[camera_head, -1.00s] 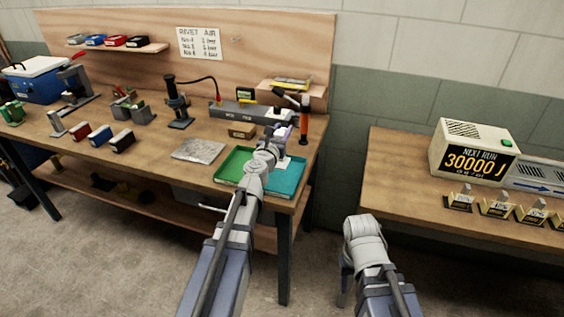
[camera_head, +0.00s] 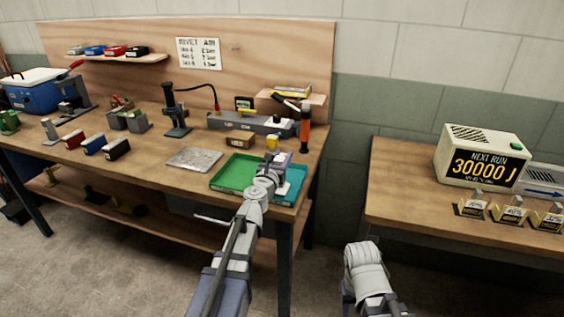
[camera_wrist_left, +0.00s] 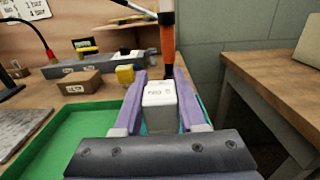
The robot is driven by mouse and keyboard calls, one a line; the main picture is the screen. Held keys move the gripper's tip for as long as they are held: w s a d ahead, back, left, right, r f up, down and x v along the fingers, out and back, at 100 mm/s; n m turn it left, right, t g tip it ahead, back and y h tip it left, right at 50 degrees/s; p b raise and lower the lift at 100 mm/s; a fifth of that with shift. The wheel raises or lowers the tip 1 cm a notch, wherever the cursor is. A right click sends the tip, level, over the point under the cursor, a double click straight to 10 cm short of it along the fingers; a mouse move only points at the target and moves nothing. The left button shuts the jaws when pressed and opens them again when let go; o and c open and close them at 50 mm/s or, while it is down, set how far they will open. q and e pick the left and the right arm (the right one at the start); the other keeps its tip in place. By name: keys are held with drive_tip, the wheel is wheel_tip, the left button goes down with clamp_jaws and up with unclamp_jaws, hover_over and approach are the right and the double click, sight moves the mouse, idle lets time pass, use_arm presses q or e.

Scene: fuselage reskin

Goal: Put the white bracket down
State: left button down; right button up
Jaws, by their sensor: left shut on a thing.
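The white bracket (camera_wrist_left: 160,106), a pale block with dark lettering, sits between the purple fingers of my left gripper (camera_wrist_left: 160,80), which is shut on it. In the head view my left gripper (camera_head: 281,163) is over the teal tray (camera_head: 296,180) at the bench's right end. The arm mostly hides the bracket there. Teal shows beside the fingers in the wrist view; I cannot tell whether the bracket touches the tray. The green tray (camera_head: 236,171) is just left of it. My right arm shows low in the head view, but its gripper does not.
Behind the trays stand a brown labelled box (camera_head: 240,140), a small yellow piece (camera_head: 272,142) and an orange-and-black upright tool (camera_head: 305,128). A metal plate (camera_head: 195,159) lies left. A second bench (camera_head: 400,185) on the right holds a display box (camera_head: 482,157).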

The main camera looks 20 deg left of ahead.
use_arm(q)
drive_tip(key=shift+f, duration=0.1)
drive_tip(key=shift+c, duration=2.4)
unclamp_jaws()
drive_tip(key=shift+r, duration=0.2)
